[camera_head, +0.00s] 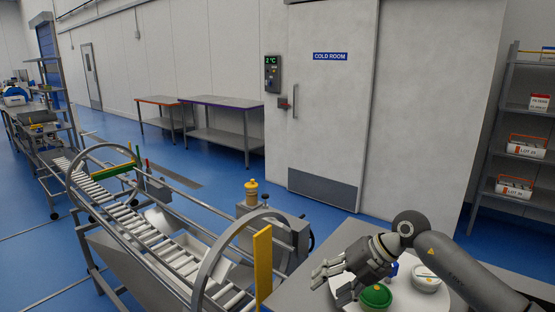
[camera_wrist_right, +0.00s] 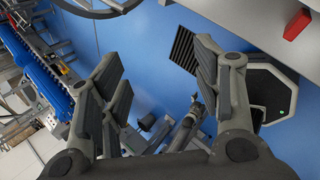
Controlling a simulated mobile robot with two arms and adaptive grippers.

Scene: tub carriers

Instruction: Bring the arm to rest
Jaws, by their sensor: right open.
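My right arm comes in from the lower right in the head view. Its gripper (camera_head: 332,284) hangs over the near edge of the grey table, at the left of a round white surface (camera_head: 405,300). In the right wrist view the gripper's fingers (camera_wrist_right: 157,72) stand wide apart with nothing between them. A green-lidded tub (camera_head: 376,295) is just right of the fingers, apart from or beside them; I cannot tell whether they touch. A white tub (camera_head: 426,280) stands further right, by the forearm. My left gripper is not in view.
A roller conveyor (camera_head: 175,255) with metal hoops and a yellow upright plate (camera_head: 263,262) lies left of the table. A cold room door (camera_head: 330,110) is behind. A shelf rack (camera_head: 510,150) with carriers (camera_head: 525,146) stands at right.

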